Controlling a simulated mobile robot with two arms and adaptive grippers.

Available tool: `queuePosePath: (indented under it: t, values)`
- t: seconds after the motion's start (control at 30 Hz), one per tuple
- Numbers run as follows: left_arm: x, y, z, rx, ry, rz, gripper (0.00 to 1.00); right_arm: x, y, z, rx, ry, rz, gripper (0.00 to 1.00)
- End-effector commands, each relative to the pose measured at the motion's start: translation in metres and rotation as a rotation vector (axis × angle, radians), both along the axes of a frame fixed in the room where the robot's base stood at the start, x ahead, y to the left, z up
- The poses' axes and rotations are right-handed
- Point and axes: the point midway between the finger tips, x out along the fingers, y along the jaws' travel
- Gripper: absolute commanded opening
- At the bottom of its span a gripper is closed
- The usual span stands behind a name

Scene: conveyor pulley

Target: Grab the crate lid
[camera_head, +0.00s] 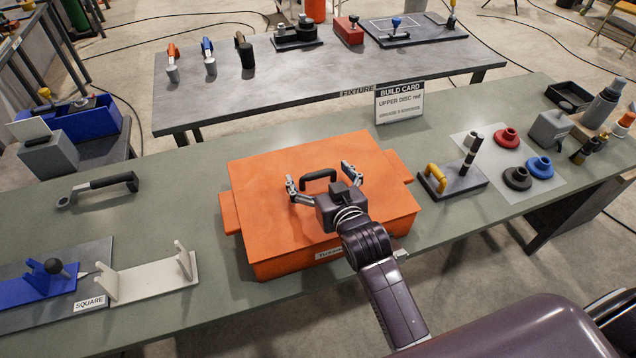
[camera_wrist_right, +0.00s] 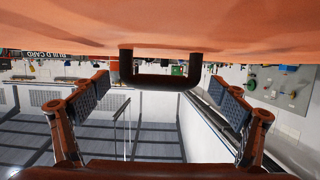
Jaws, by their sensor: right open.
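The orange crate lid (camera_head: 265,190) lies flat on top of the orange crate (camera_head: 285,266), which stands on the green-grey bench. The lid carries a black handle (camera_head: 318,174) near its middle. My right gripper (camera_head: 319,178) is over the lid with its fingers spread wide, one on each side of the handle. In the right wrist view the handle (camera_wrist_right: 160,83) stands out from the orange lid (camera_wrist_right: 160,25) between the two open fingers, touching neither. My left gripper is not in view.
Left of the crate are a wrench (camera_head: 97,187) and a white bracket (camera_head: 150,280). Right of it are a small stand with a yellow handle (camera_head: 436,177) and several coloured discs on a pale mat (camera_head: 490,140). A build card (camera_head: 400,103) stands behind.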

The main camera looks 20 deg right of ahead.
Motion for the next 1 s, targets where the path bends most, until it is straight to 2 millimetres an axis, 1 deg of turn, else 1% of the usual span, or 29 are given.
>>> queuePosePath:
  t: [0.07, 0.23, 0.27, 0.53, 0.73, 0.77, 1.0]
  values:
    - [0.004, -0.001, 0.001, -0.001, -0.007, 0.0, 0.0, 0.002, 0.0, 0.0, 0.001, 0.0, 0.0, 0.91]
    - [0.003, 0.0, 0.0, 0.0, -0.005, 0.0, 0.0, 0.002, 0.0, -0.001, 0.0, 0.0, 0.0, 0.91]
    - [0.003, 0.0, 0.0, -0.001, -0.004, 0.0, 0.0, 0.001, 0.0, -0.001, 0.001, 0.0, 0.0, 0.89]
    - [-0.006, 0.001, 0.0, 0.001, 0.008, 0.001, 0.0, 0.001, 0.0, 0.0, 0.0, 0.0, 0.0, 0.59]
    - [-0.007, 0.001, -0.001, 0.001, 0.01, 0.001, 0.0, 0.001, 0.0, 0.0, 0.0, 0.0, 0.0, 0.37]
    - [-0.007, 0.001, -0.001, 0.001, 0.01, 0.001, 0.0, 0.002, 0.0, 0.001, 0.0, -0.005, 0.0, 0.35]
    - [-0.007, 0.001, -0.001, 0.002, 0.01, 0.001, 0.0, 0.002, 0.0, 0.002, 0.0, -0.005, 0.0, 0.35]
